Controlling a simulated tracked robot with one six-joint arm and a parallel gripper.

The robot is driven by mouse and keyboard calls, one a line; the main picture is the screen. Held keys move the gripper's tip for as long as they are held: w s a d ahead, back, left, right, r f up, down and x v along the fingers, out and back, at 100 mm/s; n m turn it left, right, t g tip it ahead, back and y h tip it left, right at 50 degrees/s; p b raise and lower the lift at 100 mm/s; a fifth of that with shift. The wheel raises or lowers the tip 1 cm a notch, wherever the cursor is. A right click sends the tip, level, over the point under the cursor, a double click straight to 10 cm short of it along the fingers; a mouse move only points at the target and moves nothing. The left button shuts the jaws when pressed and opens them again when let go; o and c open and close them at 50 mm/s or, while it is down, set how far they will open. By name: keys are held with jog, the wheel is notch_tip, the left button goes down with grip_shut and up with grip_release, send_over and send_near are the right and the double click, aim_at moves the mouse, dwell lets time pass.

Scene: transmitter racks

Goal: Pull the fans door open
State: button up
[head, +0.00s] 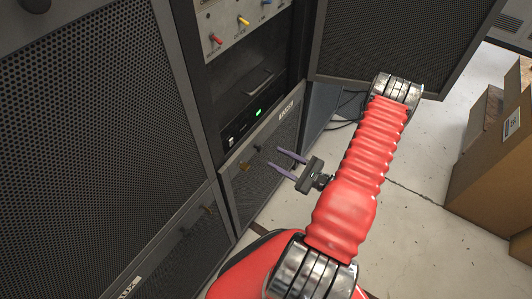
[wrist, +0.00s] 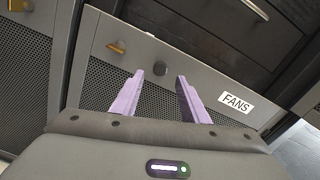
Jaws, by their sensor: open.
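The fans door (head: 285,135) is a low grey-framed mesh panel in the rack. It looks shut in its frame. Its white FANS label (wrist: 236,103) is readable in the wrist view. A dark round knob (wrist: 160,68) sits on its upper frame, with a brass latch (wrist: 117,47) to its left. My gripper (head: 275,158) is open and empty, with two purple fingers pointing at the door. In the wrist view the fingertips (wrist: 160,76) lie either side of the knob in the picture, just short of it. I cannot tell the exact gap.
A large mesh door (head: 390,35) stands swung open at the upper right. Mesh panels (head: 80,110) fill the left side. Coloured switches (head: 243,20) are above the fans door. Cardboard boxes (head: 485,150) stand on the right, with clear floor (head: 420,165) between them and the racks.

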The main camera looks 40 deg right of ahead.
aim_at(262, 150)
jog(key=shift+x, duration=2.95)
grip_shut()
